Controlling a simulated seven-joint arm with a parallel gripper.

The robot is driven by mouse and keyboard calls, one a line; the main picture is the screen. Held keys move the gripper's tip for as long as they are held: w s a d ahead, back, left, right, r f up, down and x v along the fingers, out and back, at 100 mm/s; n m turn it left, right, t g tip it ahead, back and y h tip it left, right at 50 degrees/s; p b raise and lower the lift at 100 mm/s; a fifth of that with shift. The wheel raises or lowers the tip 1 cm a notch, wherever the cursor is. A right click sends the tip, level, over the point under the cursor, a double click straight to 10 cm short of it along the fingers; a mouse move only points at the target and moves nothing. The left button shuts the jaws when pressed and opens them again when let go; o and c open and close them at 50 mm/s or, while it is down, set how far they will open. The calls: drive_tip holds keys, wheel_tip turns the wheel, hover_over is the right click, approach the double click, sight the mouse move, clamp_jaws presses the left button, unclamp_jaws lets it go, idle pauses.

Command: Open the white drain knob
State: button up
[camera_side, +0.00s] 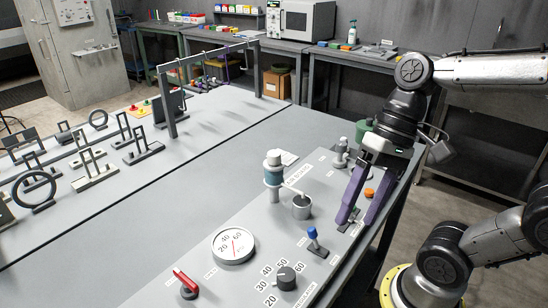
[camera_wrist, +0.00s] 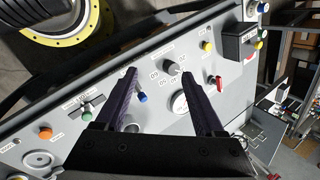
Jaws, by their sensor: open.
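My gripper (camera_side: 356,220) is open and empty, its two purple fingers pointing down over the right part of a grey control panel (camera_side: 325,262). In the wrist view the open fingers (camera_wrist: 160,78) frame a blue-tipped toggle (camera_wrist: 141,97) and a grey dial knob (camera_wrist: 172,68). I cannot tell for certain which part is the white drain knob. A filter-like unit with a white top (camera_side: 273,157), blue band and pale lower stem (camera_side: 273,194) stands upright left of my gripper, apart from it.
A grey cylinder with a lever (camera_side: 302,207), a round gauge (camera_side: 233,245), a red lever (camera_side: 186,281) and an orange button (camera_side: 370,192) share the panel. A grey frame (camera_side: 167,103) and several fixtures stand at the left. The table behind the panel is largely clear.

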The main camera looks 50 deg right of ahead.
drive_tip(key=w+d+r+m+t+y, duration=0.1)
drive_tip(key=w+d+m+y, duration=0.2)
drive_tip(key=w+m+y, duration=0.3)
drive_tip(key=w+d+r+m+t+y, duration=0.1)
drive_tip(key=w+d+m+y, duration=0.3)
drive_tip(key=w, duration=0.5)
drive_tip(key=m+t, duration=0.7)
drive_tip(key=m, duration=0.2)
approach(274, 153)
drive_tip(key=x, duration=1)
drive_tip(key=shift+f, duration=0.4)
clamp_jaws()
